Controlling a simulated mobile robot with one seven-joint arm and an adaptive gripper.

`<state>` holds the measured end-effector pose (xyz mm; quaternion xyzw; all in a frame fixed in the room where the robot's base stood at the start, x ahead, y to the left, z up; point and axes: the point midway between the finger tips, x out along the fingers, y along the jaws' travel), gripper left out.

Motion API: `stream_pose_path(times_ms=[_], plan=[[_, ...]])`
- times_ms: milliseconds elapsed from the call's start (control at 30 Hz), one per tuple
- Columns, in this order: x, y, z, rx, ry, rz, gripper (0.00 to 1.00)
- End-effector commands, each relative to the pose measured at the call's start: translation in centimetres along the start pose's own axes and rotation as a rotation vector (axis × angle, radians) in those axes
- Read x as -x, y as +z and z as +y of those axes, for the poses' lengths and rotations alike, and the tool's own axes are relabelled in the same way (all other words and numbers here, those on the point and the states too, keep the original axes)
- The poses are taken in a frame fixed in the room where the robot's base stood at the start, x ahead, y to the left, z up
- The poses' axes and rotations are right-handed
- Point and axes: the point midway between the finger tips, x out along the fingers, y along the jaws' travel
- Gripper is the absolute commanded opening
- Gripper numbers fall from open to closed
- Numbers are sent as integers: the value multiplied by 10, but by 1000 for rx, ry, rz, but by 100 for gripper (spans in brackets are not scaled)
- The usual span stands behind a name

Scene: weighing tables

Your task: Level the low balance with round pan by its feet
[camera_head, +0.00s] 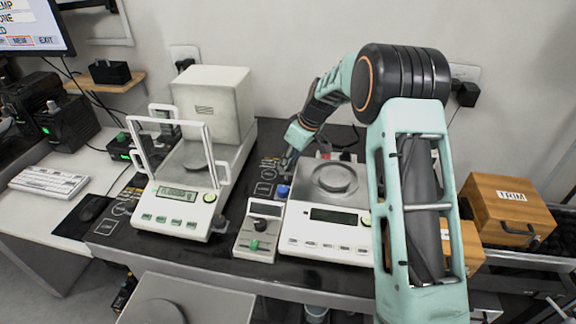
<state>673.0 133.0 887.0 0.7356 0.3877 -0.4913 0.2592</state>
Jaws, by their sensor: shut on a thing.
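The low balance (300,222) is a white, flat body with a round grey pan (335,177) on top. It stands on the dark table right of centre. Its front has a dark display (334,215) and a round yellow-green spot (366,220), too small to read as a level. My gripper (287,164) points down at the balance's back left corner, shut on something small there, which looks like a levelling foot. The fingertips largely hide it. A blue knob (283,191) shows just in front of the fingertips. My arm hides the balance's right side.
A taller white balance (175,215) with a framed shield stands at left. A small box with a green knob (255,244) stands between the balances. A wooden box marked TRIM (511,208) is at right. The wall is close behind.

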Motion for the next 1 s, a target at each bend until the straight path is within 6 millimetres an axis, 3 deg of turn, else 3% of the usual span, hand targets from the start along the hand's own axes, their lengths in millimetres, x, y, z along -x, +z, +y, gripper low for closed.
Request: stream_pose_path(times_ms=[733, 767, 900, 1000], plan=[[1, 0, 0, -106, 45, 0, 0], [1, 0, 0, -106, 45, 0, 25], [1, 0, 0, -105, 44, 0, 40], [1, 0, 0, -105, 44, 0, 41]])
